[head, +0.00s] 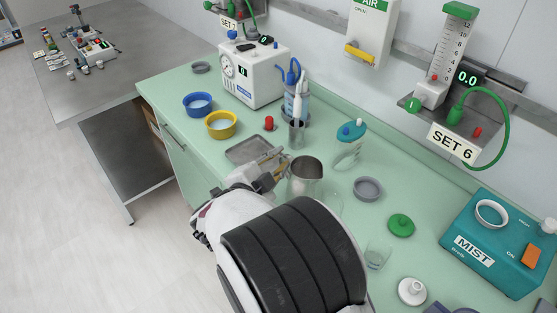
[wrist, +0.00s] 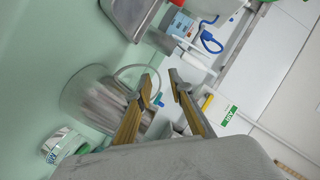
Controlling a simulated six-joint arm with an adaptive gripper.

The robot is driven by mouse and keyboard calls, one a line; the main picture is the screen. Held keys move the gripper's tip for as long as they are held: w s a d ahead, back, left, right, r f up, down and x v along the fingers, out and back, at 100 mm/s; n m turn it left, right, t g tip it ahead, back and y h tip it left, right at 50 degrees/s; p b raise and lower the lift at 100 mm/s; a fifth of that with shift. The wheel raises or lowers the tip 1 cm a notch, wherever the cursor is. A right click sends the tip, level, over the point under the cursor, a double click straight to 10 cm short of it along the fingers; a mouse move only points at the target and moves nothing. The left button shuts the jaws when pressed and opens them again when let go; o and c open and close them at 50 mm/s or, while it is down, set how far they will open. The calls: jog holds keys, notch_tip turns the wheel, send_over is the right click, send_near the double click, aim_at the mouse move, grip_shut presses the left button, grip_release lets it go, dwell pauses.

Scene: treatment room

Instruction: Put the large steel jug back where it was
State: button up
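The large steel jug (head: 306,178) stands upright on the green counter, just right of my gripper (head: 282,160) in the head view. Its open top faces up, and my arm hides its lower part. In the wrist view the jug (wrist: 92,102) is left of the fingers, with a thin curved loop beside its rim. My gripper (wrist: 162,82) is open, with a gap between its yellowish fingers and nothing seen held. One finger overlaps the loop in that view; I cannot tell whether they touch.
A metal tray (head: 250,150) lies left of my gripper. A grey ring dish (head: 368,188), a green lid (head: 401,225) and a clear glass (head: 377,256) are to the right. A teal-topped container (head: 351,132) stands near the wall.

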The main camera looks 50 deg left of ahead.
jog(key=v, duration=1.2)
jog(key=shift+r, duration=0.1)
dwell(0.7)
jog(key=w+d+r+n+g+y, duration=0.1)
jog(key=w+d+r, duration=0.2)
jog(key=w+r, duration=0.3)
jog(key=w+d+r+n+g+y, duration=0.15)
jog(key=w+r, duration=0.25)
jog(key=w, duration=0.4)
jog(key=w+d+r+n+g, duration=0.1)
jog(key=w+d+r, duration=0.15)
jog(key=d, duration=0.55)
jog(key=w+d+r+n+g, duration=0.1)
jog(key=w+d+r, duration=0.1)
jog(key=d+r, duration=0.35)
jog(key=s+d+f+g+h, duration=0.1)
jog(key=s+d, duration=0.5)
jog(key=d, duration=0.7)
jog(key=s+d+f+g+h, duration=0.1)
jog(key=s+d+f+h, duration=0.3)
jog(key=d, duration=1)
jog(key=s+d+f+n+g+h, duration=0.1)
jog(key=s+d+f+h, duration=0.2)
jog(key=s+d, duration=0.4)
jog(key=d, duration=0.7)
jog(key=shift+s+d+f+g, duration=0.2)
jog(key=shift+s+f+g, duration=0.15)
jog(key=shift+s, duration=0.05)
